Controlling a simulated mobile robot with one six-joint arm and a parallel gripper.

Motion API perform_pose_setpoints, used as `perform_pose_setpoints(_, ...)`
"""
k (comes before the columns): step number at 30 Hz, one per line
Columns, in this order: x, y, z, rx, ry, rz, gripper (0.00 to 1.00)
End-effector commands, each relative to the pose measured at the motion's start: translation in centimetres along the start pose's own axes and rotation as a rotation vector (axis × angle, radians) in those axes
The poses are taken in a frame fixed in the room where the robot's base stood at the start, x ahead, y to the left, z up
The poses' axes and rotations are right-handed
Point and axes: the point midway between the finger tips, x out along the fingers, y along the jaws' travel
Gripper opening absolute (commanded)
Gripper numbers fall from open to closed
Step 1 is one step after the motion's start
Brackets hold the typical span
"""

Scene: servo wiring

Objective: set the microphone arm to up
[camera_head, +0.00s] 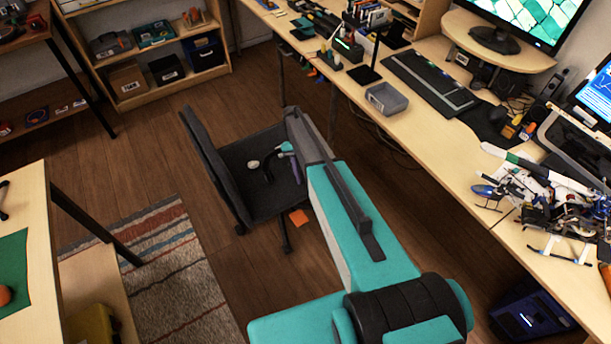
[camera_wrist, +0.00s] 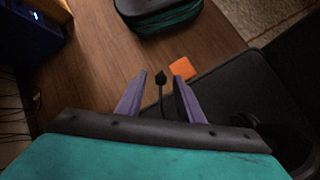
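I cannot identify the microphone arm for certain in either view. A thin black post on a flat base (camera_head: 365,74) stands on the long desk in the head view; I cannot tell whether it belongs to a microphone. My gripper (camera_wrist: 161,79) is open, its two purple fingers apart, with nothing visibly held. In the head view its fingers are seen in front of the dark chair (camera_head: 222,165), well away from the desk top. A black rod with a rounded tip (camera_wrist: 161,77) shows between the fingers in the wrist view; its distance is unclear, and it may be a chair leg.
The long desk (camera_head: 440,140) runs along the right with a grey tray (camera_head: 386,98), a keyboard (camera_head: 430,82) and a model helicopter (camera_head: 540,190). An orange piece (camera_head: 298,217) lies on the floor. A side table (camera_head: 40,215) stands left. Open floor lies between.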

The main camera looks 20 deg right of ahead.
Motion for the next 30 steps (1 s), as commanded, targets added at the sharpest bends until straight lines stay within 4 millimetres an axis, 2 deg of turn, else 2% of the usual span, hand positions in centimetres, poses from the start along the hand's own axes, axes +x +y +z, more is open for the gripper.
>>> perform_pose_setpoints(7,-0.2,0.0,0.0,0.000,0.000,0.000,0.34)
perform_pose_setpoints(11,-0.9,0.0,0.0,0.000,0.000,0.000,0.34)
perform_pose_setpoints(24,-6.3,-0.1,-0.1,-0.001,0.001,0.000,0.34)
perform_pose_setpoints(30,-7.5,-0.1,-0.1,-0.001,0.001,0.000,0.34)
